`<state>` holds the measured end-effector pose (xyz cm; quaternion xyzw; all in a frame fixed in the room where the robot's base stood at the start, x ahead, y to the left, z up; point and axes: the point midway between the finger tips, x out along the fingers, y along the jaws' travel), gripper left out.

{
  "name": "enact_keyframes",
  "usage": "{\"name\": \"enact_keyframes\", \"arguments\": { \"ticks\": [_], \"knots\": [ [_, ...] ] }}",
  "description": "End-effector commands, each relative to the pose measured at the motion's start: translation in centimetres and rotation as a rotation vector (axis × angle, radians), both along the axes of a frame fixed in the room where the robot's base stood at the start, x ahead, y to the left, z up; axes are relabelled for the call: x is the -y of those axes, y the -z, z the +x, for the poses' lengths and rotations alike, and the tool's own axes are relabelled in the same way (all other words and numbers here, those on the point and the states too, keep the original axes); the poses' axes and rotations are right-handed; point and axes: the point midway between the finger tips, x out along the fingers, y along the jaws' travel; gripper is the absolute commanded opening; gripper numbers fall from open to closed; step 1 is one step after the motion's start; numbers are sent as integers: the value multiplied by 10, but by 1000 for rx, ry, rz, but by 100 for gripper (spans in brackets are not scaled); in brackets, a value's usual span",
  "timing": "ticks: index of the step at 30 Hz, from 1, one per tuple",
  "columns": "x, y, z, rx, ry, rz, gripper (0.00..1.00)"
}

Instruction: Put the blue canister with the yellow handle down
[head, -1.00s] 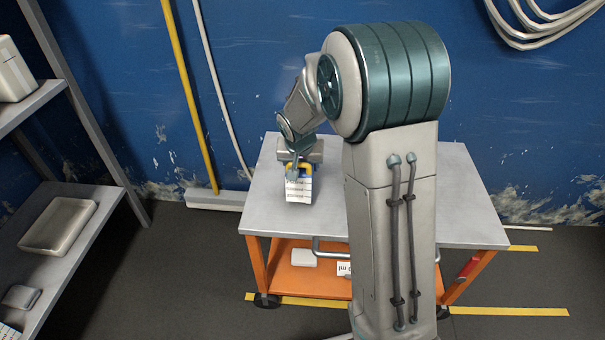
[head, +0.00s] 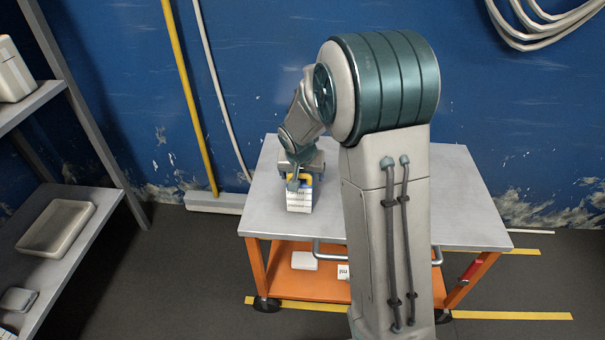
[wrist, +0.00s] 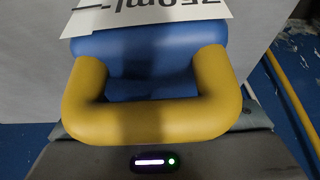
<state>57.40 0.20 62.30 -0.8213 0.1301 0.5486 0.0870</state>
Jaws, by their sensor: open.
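The blue canister (head: 299,199) with a white printed label stands on the grey top of the cart (head: 470,212), near its front left edge. Its yellow handle (head: 307,180) faces up toward my gripper (head: 293,184). My gripper is open and is still close around the handle. In the wrist view the yellow handle (wrist: 150,125) fills the middle, with the blue body (wrist: 150,50) and part of the label (wrist: 150,14) beyond it. The fingertips are hard to make out there.
The right side of the cart top is clear. An orange lower shelf (head: 290,280) holds a few small white items. A metal rack with a tray (head: 58,228) stands at the left.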

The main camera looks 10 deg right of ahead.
Motion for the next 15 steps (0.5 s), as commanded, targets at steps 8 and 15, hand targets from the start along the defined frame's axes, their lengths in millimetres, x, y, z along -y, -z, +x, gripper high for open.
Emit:
{"name": "enact_keyframes", "arguments": {
  "ticks": [8,15],
  "knots": [
    [-6,-46,-15,5,-2,0,82],
    [-11,-91,-34,2,-1,0,82]
  ]
}}
